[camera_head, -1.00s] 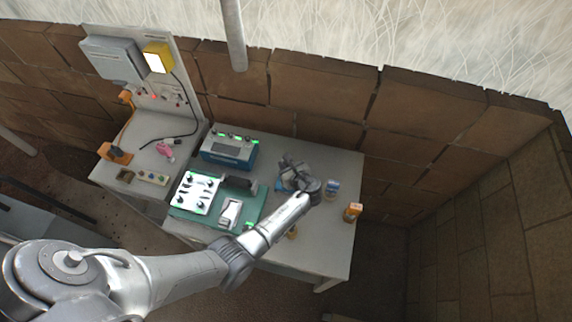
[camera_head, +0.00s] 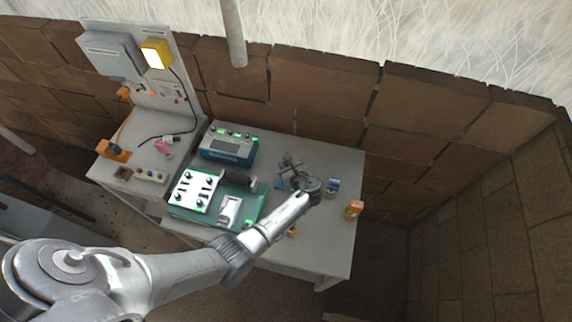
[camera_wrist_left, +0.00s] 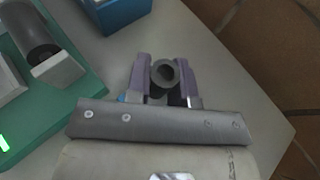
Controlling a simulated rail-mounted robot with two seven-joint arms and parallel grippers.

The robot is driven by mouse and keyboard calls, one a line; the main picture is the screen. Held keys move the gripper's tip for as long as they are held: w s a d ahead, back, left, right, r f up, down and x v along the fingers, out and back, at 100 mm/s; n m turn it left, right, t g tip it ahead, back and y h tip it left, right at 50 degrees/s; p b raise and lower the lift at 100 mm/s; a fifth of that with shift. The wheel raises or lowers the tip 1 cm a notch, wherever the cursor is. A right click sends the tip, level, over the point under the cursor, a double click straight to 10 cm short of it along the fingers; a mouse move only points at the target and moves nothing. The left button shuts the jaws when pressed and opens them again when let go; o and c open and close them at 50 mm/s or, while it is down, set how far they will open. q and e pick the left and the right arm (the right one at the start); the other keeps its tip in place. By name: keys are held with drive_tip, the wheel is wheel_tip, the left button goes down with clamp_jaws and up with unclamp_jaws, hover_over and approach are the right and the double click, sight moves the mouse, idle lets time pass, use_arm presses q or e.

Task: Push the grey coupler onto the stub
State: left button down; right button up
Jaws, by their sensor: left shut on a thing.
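My left gripper (camera_head: 289,163) is over the right part of the table, to the right of the green board. In the left wrist view its two purple-grey fingers (camera_wrist_left: 164,78) are shut on the grey coupler (camera_wrist_left: 163,73), a short hollow tube with its open end showing. A dark cylinder, which looks like the stub (camera_head: 238,178), lies on the green board; in the left wrist view it (camera_wrist_left: 34,34) ends near a light grey block (camera_wrist_left: 59,72). The coupler and the cylinder are clearly apart. My right gripper is in neither view.
The green board (camera_head: 182,213) also carries a white panel with black knobs (camera_head: 194,191) and a pale part (camera_head: 229,210). A blue device (camera_head: 228,148) stands behind. A blue-and-white can (camera_head: 332,187) and an orange box (camera_head: 354,210) stand at the right.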

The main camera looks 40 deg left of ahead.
use_arm(q)
drive_tip(key=shift+f, duration=0.3)
drive_tip(key=shift+f+b, duration=0.6)
drive_tip(key=shift+b, duration=0.05)
drive_tip(key=c, duration=0.9)
unclamp_jaws()
drive_tip(key=shift+r, duration=0.1)
drive_tip(key=shift+d+r+p, duration=0.15)
drive_tip(key=shift+d+p, duration=0.1)
drive_tip(key=shift+p, duration=0.1)
drive_tip(key=shift+p+v, duration=3.45)
drive_tip(key=shift+v, duration=3.15)
drive_tip(key=shift+f, duration=0.2)
